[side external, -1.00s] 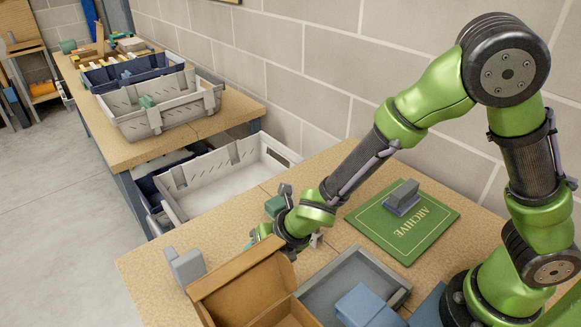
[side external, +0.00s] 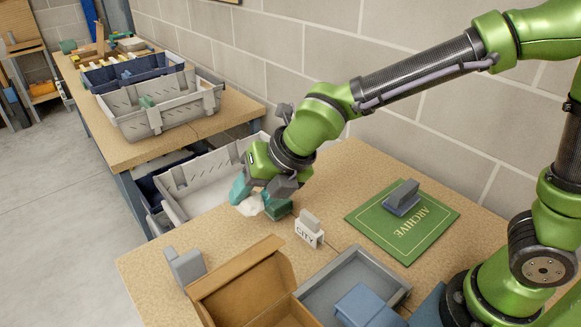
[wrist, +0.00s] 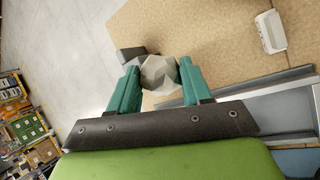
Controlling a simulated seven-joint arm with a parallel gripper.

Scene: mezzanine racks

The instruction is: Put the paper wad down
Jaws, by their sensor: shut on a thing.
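The paper wad (side external: 250,205) is a pale, crumpled, faceted lump. My gripper (side external: 262,204) is shut on it, one teal finger on each side. In the side external view the wad is held over the far left part of the near table (side external: 338,172). In the wrist view the wad (wrist: 159,73) sits between the two teal fingertips of my gripper (wrist: 158,78). How high it is above the tabletop is hard to tell.
A small white CITY block (side external: 309,234) stands right of my gripper. A green ARCHIVE mat (side external: 384,232) bears a grey-blue block. An open cardboard box (side external: 250,280), a grey tray (side external: 322,297) and a grey holder (side external: 184,267) stand nearer the front. A white crate (side external: 192,207) sits beyond the table.

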